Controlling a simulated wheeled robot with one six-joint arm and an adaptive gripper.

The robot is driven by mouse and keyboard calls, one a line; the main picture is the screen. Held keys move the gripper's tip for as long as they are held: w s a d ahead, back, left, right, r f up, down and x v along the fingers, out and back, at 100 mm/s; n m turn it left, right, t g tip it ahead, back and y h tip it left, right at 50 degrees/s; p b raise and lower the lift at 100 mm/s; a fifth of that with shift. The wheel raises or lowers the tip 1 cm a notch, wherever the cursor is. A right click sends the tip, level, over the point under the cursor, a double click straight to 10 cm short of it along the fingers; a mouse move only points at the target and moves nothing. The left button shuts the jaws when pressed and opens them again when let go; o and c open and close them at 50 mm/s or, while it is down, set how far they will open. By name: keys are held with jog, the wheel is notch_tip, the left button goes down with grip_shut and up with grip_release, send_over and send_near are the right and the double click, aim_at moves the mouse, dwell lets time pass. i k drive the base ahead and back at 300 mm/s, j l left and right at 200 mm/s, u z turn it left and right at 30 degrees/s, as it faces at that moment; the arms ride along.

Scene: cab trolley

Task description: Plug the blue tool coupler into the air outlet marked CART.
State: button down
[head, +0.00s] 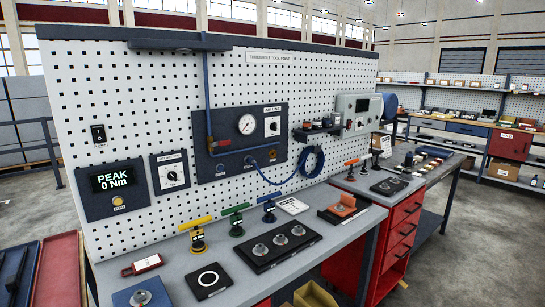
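My gripper is not in view. A blue hose (276,184) leaves the lower part of the dark air panel (215,172) and runs to a coil (313,162) hanging on the pegboard. The panel also carries a round gauge (247,124) and a dial. I cannot make out a CART marking or tell which fitting is that outlet. A small stand with a blue bar-shaped top (269,208) is upright on the bench, beside similar green-topped (236,221) and yellow-topped (197,236) stands. I cannot tell whether any blue part here is the tool coupler.
The grey bench (250,288) holds a black tray (282,270) with several round metal pieces, a black plate with a white ring (208,280), and an orange block (344,203). A red drawer cabinet (402,232) stands to the right. Open floor (470,240) lies beyond.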

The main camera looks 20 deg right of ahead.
aim_at(251, 161)
jog(key=i+l+z, duration=0.35)
jog(key=i+z, duration=0.7)
jog(key=i, duration=0.2)
